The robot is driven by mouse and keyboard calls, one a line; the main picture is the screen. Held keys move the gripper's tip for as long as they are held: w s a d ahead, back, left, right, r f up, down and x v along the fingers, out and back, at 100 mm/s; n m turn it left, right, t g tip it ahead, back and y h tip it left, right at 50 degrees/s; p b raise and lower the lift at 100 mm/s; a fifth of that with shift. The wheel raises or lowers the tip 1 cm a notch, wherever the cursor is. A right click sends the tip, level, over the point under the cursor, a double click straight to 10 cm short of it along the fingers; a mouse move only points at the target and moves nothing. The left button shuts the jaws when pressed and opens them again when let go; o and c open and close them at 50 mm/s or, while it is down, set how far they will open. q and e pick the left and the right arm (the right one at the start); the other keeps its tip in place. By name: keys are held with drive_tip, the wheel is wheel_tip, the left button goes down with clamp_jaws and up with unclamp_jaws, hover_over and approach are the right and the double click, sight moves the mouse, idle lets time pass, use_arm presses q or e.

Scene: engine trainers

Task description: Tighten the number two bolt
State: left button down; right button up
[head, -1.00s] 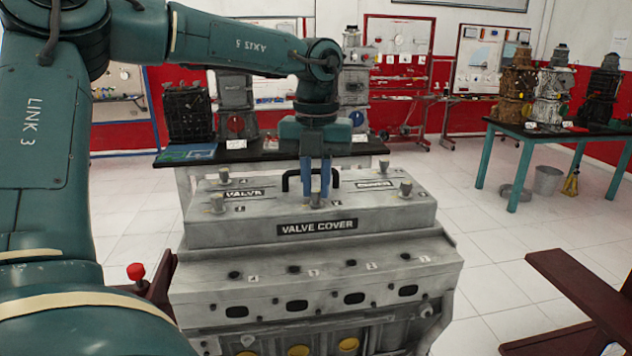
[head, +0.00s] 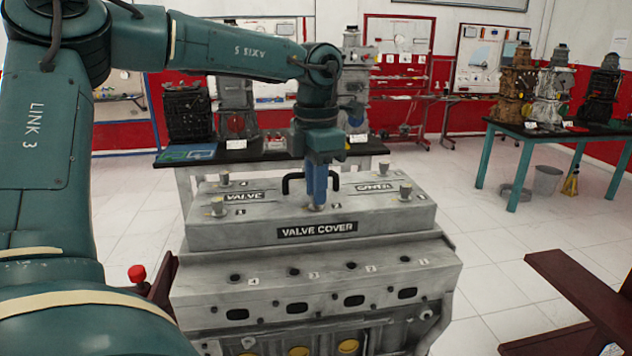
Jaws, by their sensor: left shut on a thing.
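The engine block carries a grey valve cover (head: 390,219) labelled "VALVE COVER", with bolts standing on its top. My left gripper (head: 316,198) points straight down at the front middle of the cover. Its blue fingers are seen edge-on, shut on the front-middle bolt (head: 317,206), which they mostly hide. Other bolts stand at the front left (head: 218,207), right (head: 405,191), back left (head: 224,178) and back right (head: 383,168). Small number labels lie beside the bolts, too small to read surely. My right gripper is not in view.
A black handle (head: 288,182) rises from the cover, just behind my left gripper's fingers. A dark bench (head: 172,155) with engines stands behind. A teal table (head: 510,195) is at the right, and a dark red frame (head: 580,290) at front right. White floor lies between.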

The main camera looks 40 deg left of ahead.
use_arm(q)
drive_tip(key=m, duration=0.4)
drive_tip(key=shift+s+d+f+m+p, duration=0.1)
drive_tip(key=shift+s+m+p, duration=0.05)
drive_tip(key=shift+m+p, duration=0.2)
drive_tip(key=m, duration=0.3)
drive_tip(key=shift+m, duration=0.35)
drive_tip(key=m+p, duration=0.1)
drive_tip(key=m, duration=0.2)
drive_tip(key=shift+m, duration=1.8)
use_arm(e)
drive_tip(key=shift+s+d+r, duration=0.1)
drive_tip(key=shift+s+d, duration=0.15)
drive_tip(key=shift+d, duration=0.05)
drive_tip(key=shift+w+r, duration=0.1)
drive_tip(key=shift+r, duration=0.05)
use_arm(q)
drive_tip(key=c, duration=1.3)
unclamp_jaws()
drive_tip(key=shift+c, duration=0.2)
wheel_tip(320, 180, up, 13)
